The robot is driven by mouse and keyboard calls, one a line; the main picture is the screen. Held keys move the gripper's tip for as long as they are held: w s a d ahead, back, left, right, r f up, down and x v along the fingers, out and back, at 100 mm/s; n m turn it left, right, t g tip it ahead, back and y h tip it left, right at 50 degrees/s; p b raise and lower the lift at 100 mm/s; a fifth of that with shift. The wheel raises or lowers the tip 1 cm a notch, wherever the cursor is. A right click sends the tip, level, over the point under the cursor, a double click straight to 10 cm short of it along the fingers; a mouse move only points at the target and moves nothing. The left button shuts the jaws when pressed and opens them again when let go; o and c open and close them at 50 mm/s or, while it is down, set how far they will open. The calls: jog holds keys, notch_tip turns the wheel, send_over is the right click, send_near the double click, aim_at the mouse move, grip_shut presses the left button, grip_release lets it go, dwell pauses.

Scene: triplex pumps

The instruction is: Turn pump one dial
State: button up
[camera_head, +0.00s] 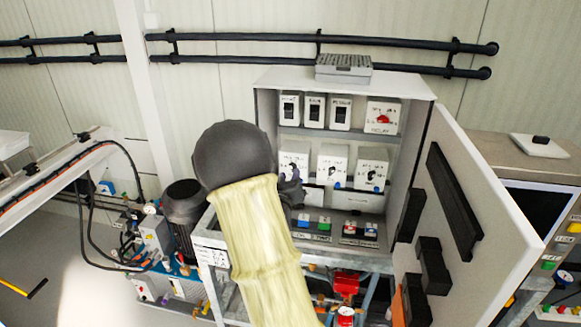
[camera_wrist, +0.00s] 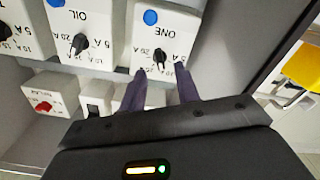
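The pump one dial (camera_wrist: 160,57) is a small black knob on a white box labelled ONE, seen upside down in the wrist view. Amp markings surround it, and a blue round spot is on the same box. In the head view this white box (camera_head: 294,160) is the leftmost of the middle row, partly covered by my arm. My gripper (camera_wrist: 161,71) is open, with two dark purple fingers apart and nothing between them. The fingertips point at the dial, one toward each side of it. I cannot tell whether they touch it. In the head view my gripper (camera_head: 291,189) is mostly hidden behind my wrist.
The OIL dial (camera_wrist: 80,44) sits beside the ONE box. A relay box (camera_head: 383,115) with a red knob is on the upper shelf. The open cabinet door (camera_head: 465,220) stands to the right. A lower panel (camera_head: 335,228) with colored switches lies below.

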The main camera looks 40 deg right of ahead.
aim_at(291, 169)
jog(key=shift+p+x, duration=0.4)
jog(key=shift+x, duration=1.15)
grip_shut()
jog(key=shift+a+n, duration=0.1)
jog(key=shift+n, duration=0.2)
jog(key=n+b, duration=0.2)
jog(key=n, duration=0.1)
jog(key=shift+f+n, duration=0.15)
jog(key=shift+n, duration=0.25)
jog(key=n, duration=0.5)
jog(key=shift+n, duration=0.3)
